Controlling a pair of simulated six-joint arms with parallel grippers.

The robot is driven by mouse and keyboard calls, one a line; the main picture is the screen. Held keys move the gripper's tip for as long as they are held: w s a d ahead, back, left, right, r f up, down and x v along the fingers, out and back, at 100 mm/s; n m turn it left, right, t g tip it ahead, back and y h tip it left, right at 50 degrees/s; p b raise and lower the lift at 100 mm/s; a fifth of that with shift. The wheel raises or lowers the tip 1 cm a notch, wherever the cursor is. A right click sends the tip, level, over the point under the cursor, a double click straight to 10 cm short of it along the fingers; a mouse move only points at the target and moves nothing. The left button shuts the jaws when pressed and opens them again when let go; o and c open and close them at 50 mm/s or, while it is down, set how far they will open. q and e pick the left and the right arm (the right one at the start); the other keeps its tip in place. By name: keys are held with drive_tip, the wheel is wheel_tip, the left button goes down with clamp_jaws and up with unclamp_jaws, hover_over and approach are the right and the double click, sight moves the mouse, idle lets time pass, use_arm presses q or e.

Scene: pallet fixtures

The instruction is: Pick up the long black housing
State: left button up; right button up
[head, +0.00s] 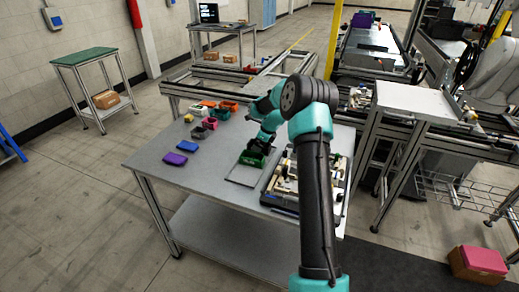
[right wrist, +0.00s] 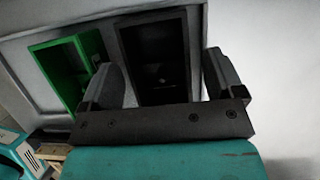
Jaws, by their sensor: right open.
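The long black housing (right wrist: 158,52) is an open-topped black box with its dark inside facing the right wrist camera. In that view my right gripper (right wrist: 162,68) is open, with one finger on each side of the housing; I cannot tell whether they touch it. A green housing (right wrist: 64,75) lies just left of it, beside the left finger. Both are on a grey pallet (right wrist: 28,52). In the head view my right gripper (head: 262,143) is down at the back of the pallet, by the green housing (head: 252,160), and largely hides the black housing. My left gripper is not in view.
A tray of mixed parts (head: 270,192) stands right of the pallet on the table (head: 190,175). A purple block (head: 175,158) and a blue block (head: 213,145) lie to the left. Several coloured housings, including an orange one (head: 229,106), stand at the back. The table's front left is clear.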

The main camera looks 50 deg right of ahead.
idle(0.5)
drive_tip(key=c, duration=1.1)
